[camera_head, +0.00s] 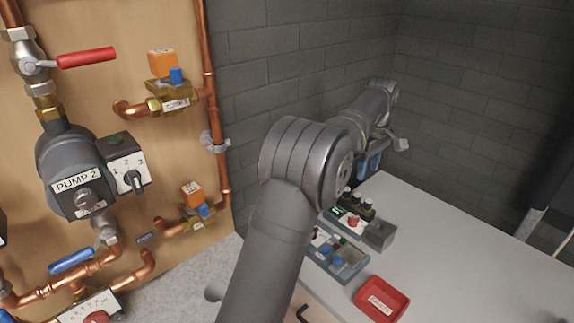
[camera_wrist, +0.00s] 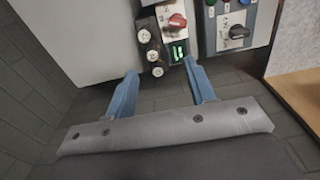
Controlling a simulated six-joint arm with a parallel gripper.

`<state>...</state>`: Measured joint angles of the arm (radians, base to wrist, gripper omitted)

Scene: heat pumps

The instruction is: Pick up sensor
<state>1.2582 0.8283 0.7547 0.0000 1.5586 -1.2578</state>
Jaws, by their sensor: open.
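I cannot tell for certain which item is the sensor. Several small black cylinders with pale tops (camera_wrist: 150,50) stand in a row in the wrist view, and they also show in the head view (camera_head: 357,200). My gripper (camera_wrist: 160,70) has two blue fingers, open, with nothing held between them. The near end of the row appears between the fingertips; whether they touch it is unclear. In the head view my gripper (camera_head: 371,165) is at the end of the arm, above the back edge of the bench, partly hidden by my own arm.
Beside the row is a panel with a red knob (camera_wrist: 177,21) and lit green display (camera_wrist: 178,52). Another panel has a black knob (camera_wrist: 237,33). Pump 2 (camera_head: 78,172) and copper pipes are at left; grey brick walls stand behind.

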